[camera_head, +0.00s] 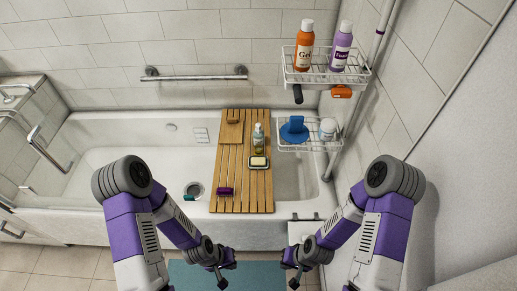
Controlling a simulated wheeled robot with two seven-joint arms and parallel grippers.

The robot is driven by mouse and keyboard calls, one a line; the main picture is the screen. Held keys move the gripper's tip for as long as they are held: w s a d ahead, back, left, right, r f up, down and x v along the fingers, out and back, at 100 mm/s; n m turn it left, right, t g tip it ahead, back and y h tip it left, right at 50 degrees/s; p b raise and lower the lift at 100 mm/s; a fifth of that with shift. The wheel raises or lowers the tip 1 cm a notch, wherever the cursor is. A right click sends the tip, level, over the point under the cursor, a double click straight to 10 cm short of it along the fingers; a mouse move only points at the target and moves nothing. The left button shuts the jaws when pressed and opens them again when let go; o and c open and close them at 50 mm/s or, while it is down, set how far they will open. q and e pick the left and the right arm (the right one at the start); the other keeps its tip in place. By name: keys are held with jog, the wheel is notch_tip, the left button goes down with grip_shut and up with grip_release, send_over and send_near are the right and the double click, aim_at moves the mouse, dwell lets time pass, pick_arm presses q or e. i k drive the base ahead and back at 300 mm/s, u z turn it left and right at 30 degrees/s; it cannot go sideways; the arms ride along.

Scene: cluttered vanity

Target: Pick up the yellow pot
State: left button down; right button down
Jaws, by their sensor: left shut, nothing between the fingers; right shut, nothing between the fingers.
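I cannot make out a clear yellow pot in the head view. A small bottle with yellowish contents (258,141) stands upright on the wooden bath board (227,180). A dark dish with a pale yellow bar (259,162) lies just in front of it. My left gripper (222,280) is low in front of the tub, over the blue mat. It is shut and empty. My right gripper (293,281) is beside it to the right, also low, shut and empty. Both are well apart from the things on the board.
The white bathtub (110,160) runs behind my arms. A purple item (226,191) lies on the board's near end. A wire rack (325,76) at right holds an orange bottle (304,45), a purple bottle (340,47) and a blue item (295,130). A blue mat (255,277) covers the floor.

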aim_at(257, 148)
jog(key=u, duration=0.3)
jog(key=k, duration=0.4)
jog(key=u, duration=1.3)
jog(key=i, duration=0.25)
jog(key=z, duration=0.95)
jog(key=i, duration=0.65)
jog(key=z, duration=0.65)
jog(key=i, duration=0.5)
